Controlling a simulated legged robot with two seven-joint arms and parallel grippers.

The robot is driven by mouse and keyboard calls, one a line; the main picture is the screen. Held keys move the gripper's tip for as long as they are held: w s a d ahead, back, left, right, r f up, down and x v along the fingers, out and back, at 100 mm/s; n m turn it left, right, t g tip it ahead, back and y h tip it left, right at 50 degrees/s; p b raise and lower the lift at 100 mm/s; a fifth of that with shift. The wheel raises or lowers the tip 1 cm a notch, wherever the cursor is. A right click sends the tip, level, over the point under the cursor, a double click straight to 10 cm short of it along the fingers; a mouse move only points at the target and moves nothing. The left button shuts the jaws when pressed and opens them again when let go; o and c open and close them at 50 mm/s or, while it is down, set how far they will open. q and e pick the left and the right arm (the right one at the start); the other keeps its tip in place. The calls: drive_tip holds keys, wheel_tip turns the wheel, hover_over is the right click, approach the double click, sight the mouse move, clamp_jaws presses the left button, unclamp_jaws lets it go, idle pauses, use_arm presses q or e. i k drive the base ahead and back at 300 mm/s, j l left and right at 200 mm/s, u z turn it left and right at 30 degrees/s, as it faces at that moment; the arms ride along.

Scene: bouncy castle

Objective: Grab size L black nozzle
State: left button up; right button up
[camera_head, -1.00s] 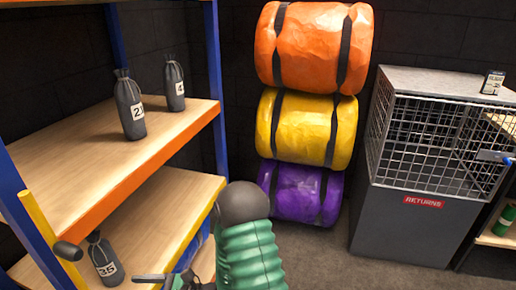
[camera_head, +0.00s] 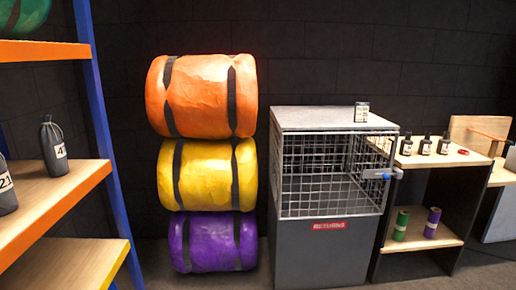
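I cannot make out a black nozzle marked L. Several small dark bottle-shaped items with pale labels, one of them here (camera_head: 425,145), stand in a row on top of a low shelf unit at the right. Their labels are too small to read. A green cylinder (camera_head: 401,224) and a purple cylinder (camera_head: 432,222) stand on its lower shelf. Neither of my grippers is in view.
A grey returns bin (camera_head: 330,255) with a wire cage and blue latch (camera_head: 382,173) stands at centre right. Orange (camera_head: 205,95), yellow (camera_head: 205,174) and purple (camera_head: 212,242) rolls are stacked left of it. A rack (camera_head: 60,190) with numbered dark bags (camera_head: 54,147) is at the left.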

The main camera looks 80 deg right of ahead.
sight(443, 145)
drive_tip(key=z, duration=2.75)
drive_tip(key=j+z, duration=0.25)
drive_tip(key=z, duration=0.2)
drive_tip(key=k+j+z, duration=0.1)
drive_tip(key=z, duration=0.3)
drive_tip(key=k+j+z, duration=0.1)
drive_tip(key=j+z, duration=0.2)
drive_tip(key=z, duration=0.15)
